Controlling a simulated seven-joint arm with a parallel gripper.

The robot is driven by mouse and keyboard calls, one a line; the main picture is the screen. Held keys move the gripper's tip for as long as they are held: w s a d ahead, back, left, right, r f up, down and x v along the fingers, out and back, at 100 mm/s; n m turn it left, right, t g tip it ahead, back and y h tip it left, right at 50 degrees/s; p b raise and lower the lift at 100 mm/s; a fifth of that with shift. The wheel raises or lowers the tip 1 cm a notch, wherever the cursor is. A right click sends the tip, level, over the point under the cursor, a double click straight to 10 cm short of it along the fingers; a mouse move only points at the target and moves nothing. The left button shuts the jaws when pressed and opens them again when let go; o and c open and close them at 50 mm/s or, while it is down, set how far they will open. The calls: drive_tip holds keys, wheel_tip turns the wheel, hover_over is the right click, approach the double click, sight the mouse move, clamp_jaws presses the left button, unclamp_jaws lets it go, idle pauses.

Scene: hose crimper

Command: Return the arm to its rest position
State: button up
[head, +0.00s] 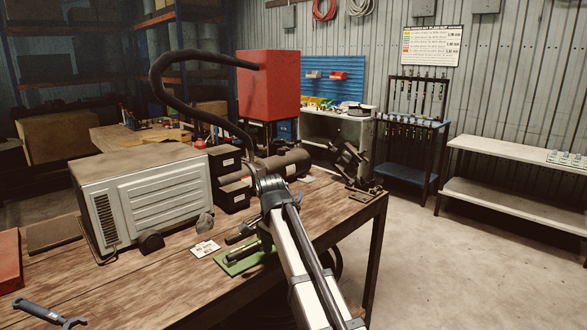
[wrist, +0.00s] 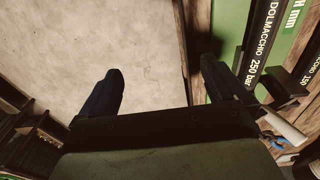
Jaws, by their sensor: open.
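My gripper (wrist: 160,78) shows in the wrist view with its two dark fingers spread wide and nothing between them. Pale floor shows below the left finger, and the wooden table edge lies close to the right finger. In the head view my arm reaches up from the bottom right across the table's front edge; the gripper cannot be made out clearly there. A green mat (head: 236,266) lies beside my arm, with dark hose pieces (head: 243,253) on it. In the wrist view, printed black hoses (wrist: 262,50) lie at the right, apart from the fingers.
The wooden table (head: 180,285) holds a grey-white machine (head: 145,200), black boxes (head: 232,193) and a blue-handled wrench (head: 45,313). A thick black hose (head: 160,75) loops above it near a red cabinet (head: 268,85). Floor (head: 450,265) right of the table is clear, before a white bench (head: 510,160).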

drive_tip(key=s+d+f+n+g, duration=0.15)
drive_tip(key=s+d+f, duration=0.35)
drive_tip(key=f, duration=0.8)
drive_tip(key=s+d+f+n+g, duration=0.15)
drive_tip(key=s+d+f, duration=0.35)
drive_tip(key=f, duration=0.8)
drive_tip(key=s+d+f+n, duration=0.2)
drive_tip(key=s+d+f, duration=0.35)
drive_tip(key=f, duration=0.65)
drive_tip(key=s+d+f+n+g, duration=0.1)
drive_tip(key=s+d+f, duration=0.1)
drive_tip(key=s+f, duration=0.4)
drive_tip(key=s+d+f+n+g, duration=0.1)
drive_tip(key=s+f, duration=0.6)
drive_tip(key=s, duration=0.8)
drive_tip(key=s+d+f+n+g+y, duration=0.1)
drive_tip(key=s+d+f+n+g, duration=0.1)
drive_tip(key=s+f, duration=0.5)
drive_tip(key=s+d, duration=0.1)
drive_tip(key=s, duration=0.3)
drive_tip(key=shift+n, duration=0.3)
